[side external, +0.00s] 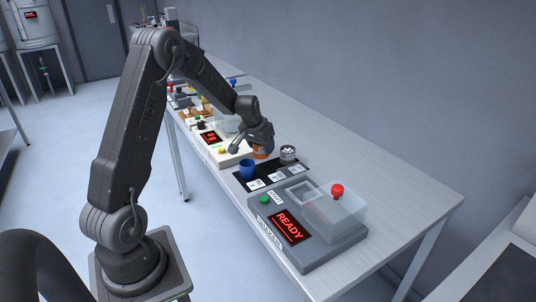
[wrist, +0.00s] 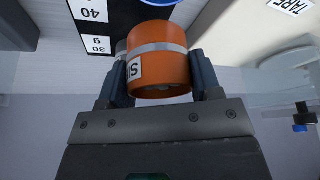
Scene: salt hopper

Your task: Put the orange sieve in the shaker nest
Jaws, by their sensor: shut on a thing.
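The orange sieve (wrist: 158,62) is between the two fingers of my gripper (wrist: 161,78) in the wrist view, with a pale band and a white label on its side. In the side view the sieve (side external: 261,153) shows partly below my gripper (side external: 259,142), behind the blue cup. Its underside is hidden there, so I cannot tell whether it touches the surface. The grey machine (side external: 319,247) with a red READY display stands at the front of the bench. A pale square frame (side external: 301,190) on its top may be the shaker nest; a clear box adjoins it.
A black mat (side external: 240,181) with white number labels bears a blue cup (side external: 247,170) and a grey metal sieve (side external: 288,152). The machine has a red knob (side external: 337,190) and a green button (side external: 264,199). A cream scale (side external: 222,151) stands farther back. The bench's right side is clear.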

